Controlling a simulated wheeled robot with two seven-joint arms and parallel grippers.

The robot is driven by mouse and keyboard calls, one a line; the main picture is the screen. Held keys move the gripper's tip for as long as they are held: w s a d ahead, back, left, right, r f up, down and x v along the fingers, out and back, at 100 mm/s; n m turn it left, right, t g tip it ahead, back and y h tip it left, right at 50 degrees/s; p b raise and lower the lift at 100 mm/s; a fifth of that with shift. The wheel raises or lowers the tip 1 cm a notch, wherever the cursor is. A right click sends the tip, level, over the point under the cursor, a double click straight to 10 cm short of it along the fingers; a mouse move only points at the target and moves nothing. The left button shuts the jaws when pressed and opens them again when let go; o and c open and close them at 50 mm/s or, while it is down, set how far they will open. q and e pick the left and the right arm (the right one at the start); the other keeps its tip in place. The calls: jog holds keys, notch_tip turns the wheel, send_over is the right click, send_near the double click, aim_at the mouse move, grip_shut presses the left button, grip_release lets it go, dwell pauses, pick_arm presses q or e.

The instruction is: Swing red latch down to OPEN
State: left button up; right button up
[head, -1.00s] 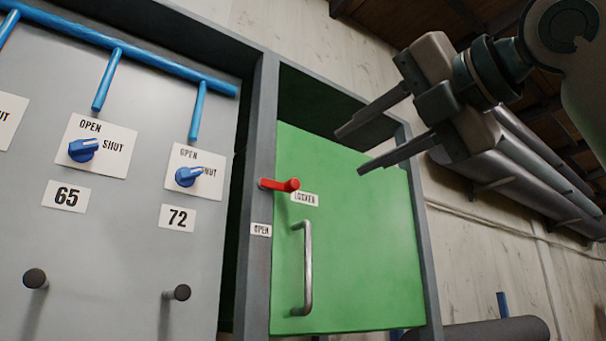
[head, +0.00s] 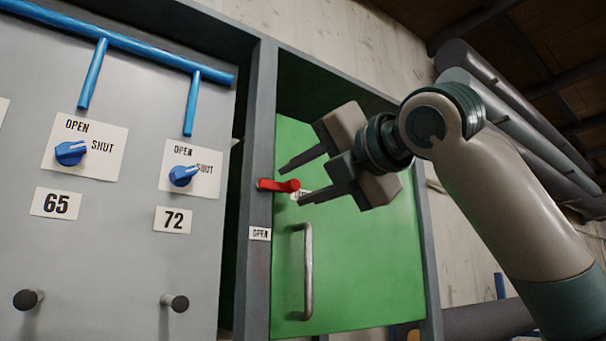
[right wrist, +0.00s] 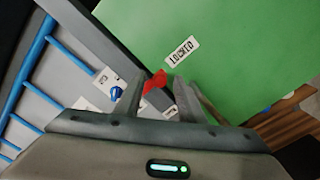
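The red latch (head: 279,185) lies roughly level, from the grey locker frame across the edge of the green door (head: 360,260), beside the LOCKED label. A small OPEN label (head: 260,233) is on the frame below it. My right gripper (head: 293,185) is open, its two fingers apart and pointing left at the latch's free end. Its fingers partly cover the LOCKED label. In the right wrist view the red latch (right wrist: 154,83) shows just beyond the fingertips, with the LOCKED label (right wrist: 183,51) on the door. I cannot tell whether they touch. My left gripper is not in view.
A metal door handle (head: 308,270) stands below the latch. To the left, a grey panel (head: 110,265) carries blue knobs (head: 183,175), blue pipes (head: 190,105) and dark pegs (head: 174,302). Rolled tubes rest on the wall at upper right.

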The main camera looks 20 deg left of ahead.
grip_shut()
